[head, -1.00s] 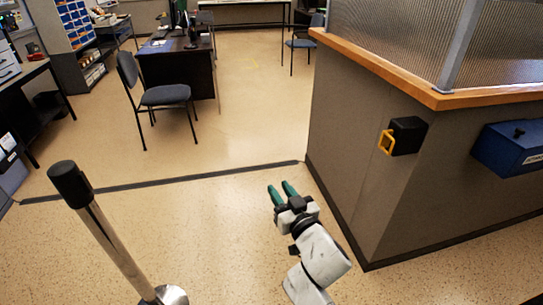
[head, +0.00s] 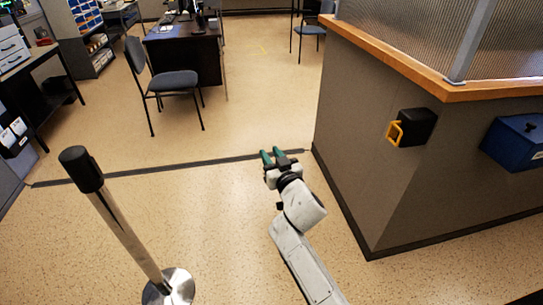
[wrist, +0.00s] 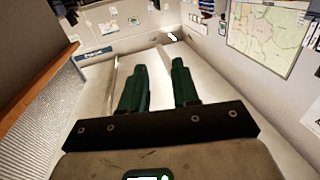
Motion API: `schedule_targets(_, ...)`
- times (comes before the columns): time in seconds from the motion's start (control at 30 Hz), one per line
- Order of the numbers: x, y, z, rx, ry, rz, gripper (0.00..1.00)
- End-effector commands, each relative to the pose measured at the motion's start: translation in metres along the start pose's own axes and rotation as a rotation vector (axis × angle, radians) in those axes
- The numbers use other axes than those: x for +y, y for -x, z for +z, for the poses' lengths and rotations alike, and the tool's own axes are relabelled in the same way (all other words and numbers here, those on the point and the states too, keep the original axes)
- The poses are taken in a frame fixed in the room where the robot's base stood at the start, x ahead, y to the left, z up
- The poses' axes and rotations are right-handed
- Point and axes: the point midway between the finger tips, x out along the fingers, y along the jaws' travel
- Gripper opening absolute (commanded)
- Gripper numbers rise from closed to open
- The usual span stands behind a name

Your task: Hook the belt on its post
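The post (head: 125,235) is a chrome pole with a black head (head: 80,168) on a round metal foot, upright at the lower left of the head view. A black belt box (head: 418,127) is fixed on the grey counter wall at the right, with a yellow loop-shaped belt end (head: 395,133) at its left side. No belt is seen pulled out. My gripper (head: 272,155) has green fingers, apart and empty, between the post and the counter. In the wrist view the fingers (wrist: 160,80) also stand apart with nothing between them. Neither post nor belt box is identifiable there.
A counter with a wooden ledge (head: 400,60) and ribbed glass stands at the right, with a blue box (head: 515,142) on its wall. A dark strip (head: 150,172) crosses the floor. A chair (head: 172,82) and desk stand beyond. The floor between post and counter is clear.

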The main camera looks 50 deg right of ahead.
Motion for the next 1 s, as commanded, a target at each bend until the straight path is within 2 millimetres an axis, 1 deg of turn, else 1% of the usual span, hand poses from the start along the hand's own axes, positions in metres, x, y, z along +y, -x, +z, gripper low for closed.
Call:
schedule_targets(0.13,0.0001,0.0002,0.0001,0.0,0.0,0.0,0.29)
schedule_targets(0.43,0.0001,0.0003,0.0001,0.0,0.0,0.0,0.01)
schedule_targets(1.0,0.0001,0.0004,0.0001,0.0,0.0,0.0,0.0)
